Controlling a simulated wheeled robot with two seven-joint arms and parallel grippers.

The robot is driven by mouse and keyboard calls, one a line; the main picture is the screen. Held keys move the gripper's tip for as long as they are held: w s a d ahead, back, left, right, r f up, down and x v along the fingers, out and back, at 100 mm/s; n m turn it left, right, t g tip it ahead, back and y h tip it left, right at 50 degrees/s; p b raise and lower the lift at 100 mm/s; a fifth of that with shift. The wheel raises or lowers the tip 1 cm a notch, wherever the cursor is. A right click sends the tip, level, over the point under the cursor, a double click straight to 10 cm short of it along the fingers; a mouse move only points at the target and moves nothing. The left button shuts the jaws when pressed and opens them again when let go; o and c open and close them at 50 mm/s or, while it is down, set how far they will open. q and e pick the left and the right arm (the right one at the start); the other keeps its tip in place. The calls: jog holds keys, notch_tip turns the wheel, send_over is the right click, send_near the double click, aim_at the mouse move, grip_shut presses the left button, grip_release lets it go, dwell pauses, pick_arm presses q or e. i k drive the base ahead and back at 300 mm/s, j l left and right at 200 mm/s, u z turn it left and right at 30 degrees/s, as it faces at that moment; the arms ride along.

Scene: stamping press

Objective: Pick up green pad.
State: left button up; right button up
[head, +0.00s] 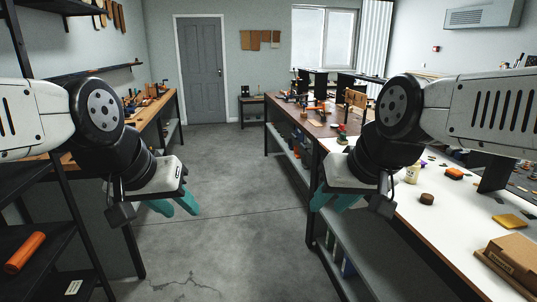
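A small green item (342,140) lies on the right-hand workbench, just beyond my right arm; it is too small to tell whether it is the green pad. My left gripper (174,206) hangs over the open floor in the middle left, its two teal fingers apart and empty. My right gripper (333,200) is at the left edge of the right-hand workbench, its teal fingers apart and empty. Neither gripper touches the green item. My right arm hides part of the bench.
The right-hand workbench (455,232) holds a yellow pad (509,221), a dark brown round piece (427,198), an orange block (454,173) and a cardboard box (515,262). A wooden bench (152,112) and a dark shelf (35,245) stand left. The floor (225,245) between is clear.

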aim_at(341, 140)
jog(key=i+u, duration=0.15)
jog(key=i, duration=1.45)
jog(key=i+z, duration=0.3)
jog(key=i+j+z, duration=0.1)
jog(key=i+z, duration=0.2)
jog(key=i, duration=0.2)
jog(key=i+l+z, duration=0.1)
jog(key=z, duration=0.3)
jog(key=i+z, duration=0.25)
jog(key=z, duration=0.15)
jog(key=i+z, duration=0.2)
jog(key=z, duration=0.2)
jog(key=i+j+z, duration=0.1)
jog(key=z, duration=0.3)
jog(key=i+j, duration=0.05)
jog(key=i, duration=0.05)
